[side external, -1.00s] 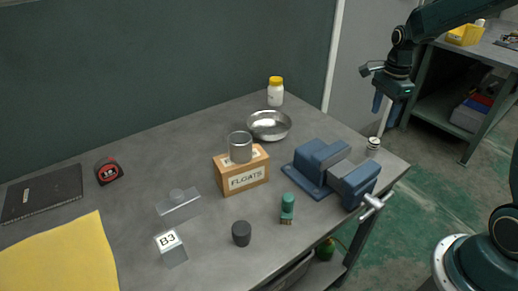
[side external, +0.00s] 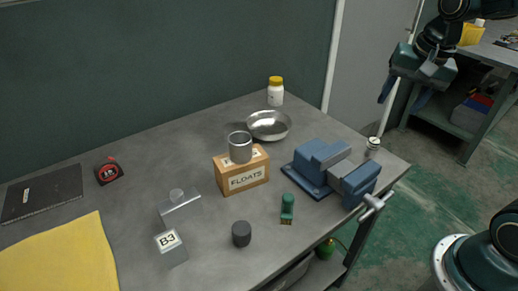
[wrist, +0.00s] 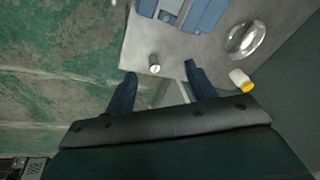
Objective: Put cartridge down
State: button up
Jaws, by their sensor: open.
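My gripper (side external: 402,101) is open and empty, in the air to the right of the table corner. In the wrist view its two blue fingers (wrist: 160,70) are spread, with nothing between them. A small white-and-black cylinder (side external: 372,146) stands upright near the table's right corner, behind the vise. It also shows in the wrist view (wrist: 154,66), apart from the fingers. A green capped piece (side external: 287,208) stands on the table left of the vise. I cannot tell which of these is the cartridge.
A blue vise (side external: 333,168), a metal bowl (side external: 268,125), a yellow-capped bottle (side external: 276,92), a FLOATS box (side external: 246,178) with a grey cup (side external: 240,150), a dark cylinder (side external: 241,234) and a B3 block (side external: 172,249) stand on the grey table. A yellow cloth (side external: 60,258) lies left.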

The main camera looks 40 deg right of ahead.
jog(key=s+a+r+n+t, duration=0.1)
jog(key=s+a+n+t, duration=0.1)
jog(key=s+a+n, duration=0.4)
jog(key=shift+s+a+r+n+t+y, duration=0.3)
jog(key=shift+s+a+n+t, duration=0.1)
jog(key=shift+s+n, duration=2.3)
jog(key=shift+s, duration=0.15)
